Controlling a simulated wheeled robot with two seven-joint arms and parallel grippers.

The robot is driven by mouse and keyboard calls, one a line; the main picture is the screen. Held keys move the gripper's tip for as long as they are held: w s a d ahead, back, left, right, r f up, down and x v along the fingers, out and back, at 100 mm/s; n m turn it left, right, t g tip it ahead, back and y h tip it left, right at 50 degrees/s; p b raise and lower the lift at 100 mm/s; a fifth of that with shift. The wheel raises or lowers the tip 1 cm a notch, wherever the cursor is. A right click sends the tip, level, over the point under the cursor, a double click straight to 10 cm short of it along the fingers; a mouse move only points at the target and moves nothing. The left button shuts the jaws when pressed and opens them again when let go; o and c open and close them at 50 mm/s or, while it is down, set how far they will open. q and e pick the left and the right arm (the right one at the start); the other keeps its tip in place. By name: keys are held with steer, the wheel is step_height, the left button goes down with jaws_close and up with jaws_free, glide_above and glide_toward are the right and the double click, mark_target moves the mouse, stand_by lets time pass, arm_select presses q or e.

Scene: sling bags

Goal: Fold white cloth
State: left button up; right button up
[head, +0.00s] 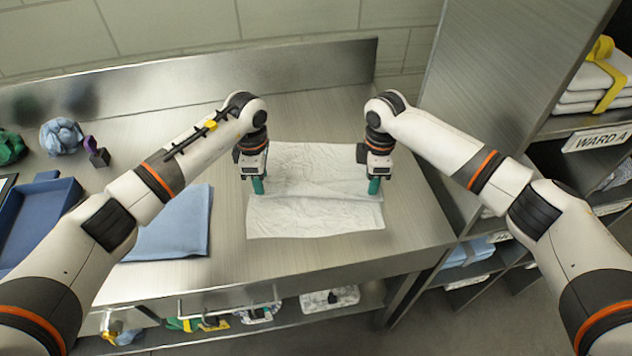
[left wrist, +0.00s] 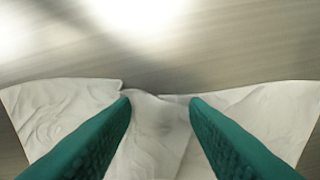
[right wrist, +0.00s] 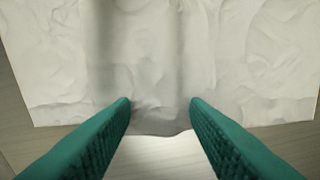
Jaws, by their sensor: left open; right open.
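The white cloth (head: 315,214) lies wrinkled and roughly flat on the steel table, with a crease or ridge running across its middle. My left gripper (head: 258,186) is over its left edge near that ridge. My right gripper (head: 374,187) is over its right edge at about the same height in the picture. In the left wrist view the cloth (left wrist: 60,110) lies beneath and beyond open green fingers (left wrist: 160,105). In the right wrist view the cloth (right wrist: 150,60) spreads past open green fingers (right wrist: 160,105). Neither gripper holds cloth.
A folded blue cloth (head: 172,225) lies left of the white one. A blue tray (head: 38,218), a bluish bundle (head: 61,136) and a green bundle (head: 10,147) are further left. Shelves with folded white linen (head: 597,82) stand at the right. The table behind the white cloth is clear.

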arm_select(q)
steer(key=shift+f, duration=0.1)
arm_select(e)
steer(key=shift+f, duration=0.1)
arm_select(q)
steer(key=shift+s, duration=0.1)
jaws_close()
arm_select(e)
steer(key=shift+s, duration=0.1)
jaws_close()
